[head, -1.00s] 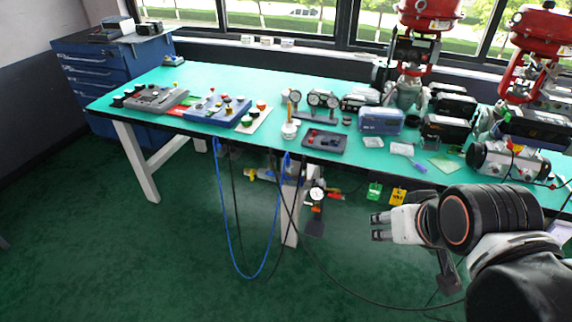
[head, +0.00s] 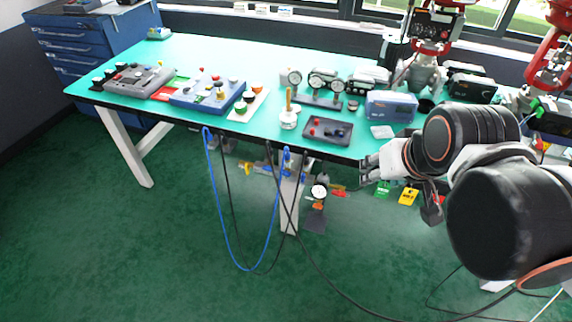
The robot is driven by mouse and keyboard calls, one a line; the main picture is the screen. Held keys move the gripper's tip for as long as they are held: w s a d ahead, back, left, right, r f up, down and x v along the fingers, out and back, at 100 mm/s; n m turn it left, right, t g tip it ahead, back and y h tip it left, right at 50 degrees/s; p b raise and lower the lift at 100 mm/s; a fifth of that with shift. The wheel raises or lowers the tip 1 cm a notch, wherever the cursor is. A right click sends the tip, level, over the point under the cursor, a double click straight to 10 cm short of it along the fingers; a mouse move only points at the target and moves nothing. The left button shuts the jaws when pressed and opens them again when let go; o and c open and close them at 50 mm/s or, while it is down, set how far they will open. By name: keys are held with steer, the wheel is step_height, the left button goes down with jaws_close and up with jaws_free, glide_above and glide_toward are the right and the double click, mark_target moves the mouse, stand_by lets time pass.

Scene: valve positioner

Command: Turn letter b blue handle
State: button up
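Small blue parts (head: 286,154), which look like valve handles, show below the table's front edge at the top of the hoses. They are too small to read a letter b or tell how they are turned. My gripper (head: 365,170) is at the table's front edge, to the right of these blue parts and apart from them. Its fingers point left and look spread, with nothing between them.
The green table (head: 200,55) carries control boxes, gauges and a dark tray (head: 328,130). A blue hose (head: 215,200) and black hoses hang in front of it. A gauge (head: 319,191) and tags (head: 408,196) hang below. Floor at front left is clear.

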steer(key=w, duration=0.2)
steer(key=m+g+y+p, duration=0.2)
steer(key=m+g+p, duration=0.2)
steer(key=g+p, duration=0.3)
glide_above(285, 172)
steer(key=s+d+p, duration=0.1)
steer(key=d, duration=0.2)
step_height(285, 172, down, 17)
steer(key=t, duration=0.1)
steer(key=a+f+b, duration=0.1)
steer(key=f, duration=0.3)
steer(key=f+b, duration=0.2)
steer(key=f, duration=0.3)
steer(key=a+f+b, duration=0.1)
steer(key=f, duration=0.4)
steer(key=shift+w+a, duration=0.3)
steer(key=shift+r, duration=0.1)
steer(key=shift+c, duration=0.3)
steer(key=c, duration=0.7)
steer(key=shift+a, duration=0.1)
